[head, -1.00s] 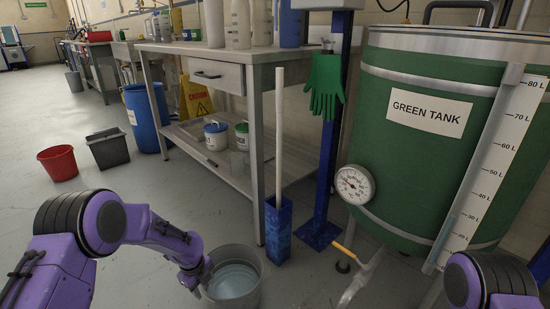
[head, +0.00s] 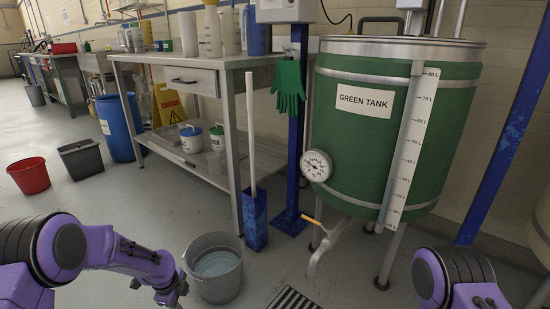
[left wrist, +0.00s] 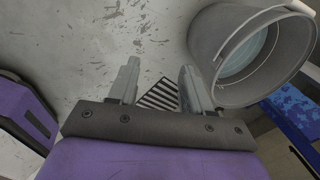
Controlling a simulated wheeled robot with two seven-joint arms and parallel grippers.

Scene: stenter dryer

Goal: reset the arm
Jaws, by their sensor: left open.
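My left arm comes in from the left in the head view, and its gripper (head: 172,296) points down at the lower left, beside a grey bucket (head: 214,268) of water and apart from it. The bucket (left wrist: 228,74) stands to the right of the fingers there. Of my right arm only a purple link shows at the lower right of the head view; its gripper is out of view.
The green tank (head: 345,135) with a gauge and a tap (head: 318,224) stands right of the bucket. A floor drain (head: 292,300) lies in front. A steel table (head: 232,150) and blue stand (head: 255,222) are behind. A red bucket (head: 30,176) and grey bin (head: 82,160) stand left on open floor.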

